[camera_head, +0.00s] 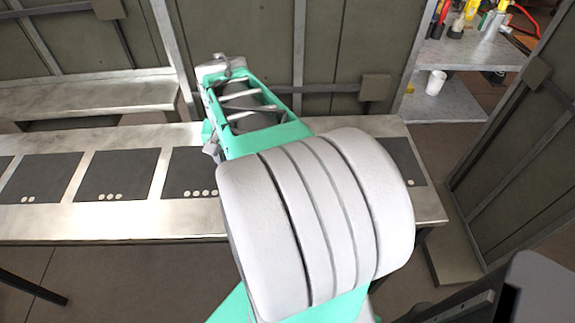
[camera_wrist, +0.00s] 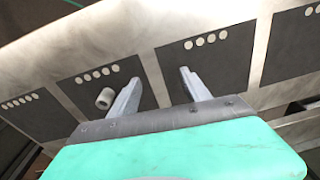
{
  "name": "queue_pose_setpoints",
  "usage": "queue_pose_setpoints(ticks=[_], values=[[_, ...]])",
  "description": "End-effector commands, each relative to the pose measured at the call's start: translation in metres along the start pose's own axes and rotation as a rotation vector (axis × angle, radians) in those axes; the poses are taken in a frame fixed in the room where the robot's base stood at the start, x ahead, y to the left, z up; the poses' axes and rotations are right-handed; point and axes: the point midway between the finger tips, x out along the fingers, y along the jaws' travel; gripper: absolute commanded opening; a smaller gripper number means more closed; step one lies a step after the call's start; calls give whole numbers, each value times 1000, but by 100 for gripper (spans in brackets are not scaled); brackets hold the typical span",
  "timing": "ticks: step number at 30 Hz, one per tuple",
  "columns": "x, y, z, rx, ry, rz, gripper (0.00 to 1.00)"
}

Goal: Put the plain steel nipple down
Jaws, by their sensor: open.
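The plain steel nipple (camera_wrist: 104,98), a short pale grey cylinder, is in the wrist view on a dark square pad (camera_wrist: 72,92) with a row of several white dots. I cannot tell whether it stands or lies. My gripper (camera_wrist: 158,86) is open, with its two fingers wide apart and nothing between them. The nipple is outside the gap, just left of the left finger and apart from it. In the head view my arm covers part of the bench, and neither the nipple nor my fingertips can be made out.
The long metal bench (camera_head: 118,222) carries a row of dark pads marked with white dots, such as one at left (camera_head: 110,176). A grey wall panel (camera_head: 262,40) stands behind it. At upper right, a shelf (camera_head: 440,103) holds a white cup (camera_head: 436,82), with bottles and tools above.

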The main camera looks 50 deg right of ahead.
Motion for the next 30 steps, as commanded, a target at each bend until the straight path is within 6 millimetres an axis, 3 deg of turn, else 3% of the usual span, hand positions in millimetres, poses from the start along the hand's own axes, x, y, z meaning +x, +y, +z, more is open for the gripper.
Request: queue_pose_setpoints(ticks=[1,4,6,9,23,30], values=[[7,36,-24,188,-26,24,55],[14,94,-52,485,-60,55,55],[19,123,-61,622,-75,68,55],[24,143,-66,716,-85,77,55],[92,150,-54,723,-86,78,55],[98,150,-54,722,-82,77,55]])
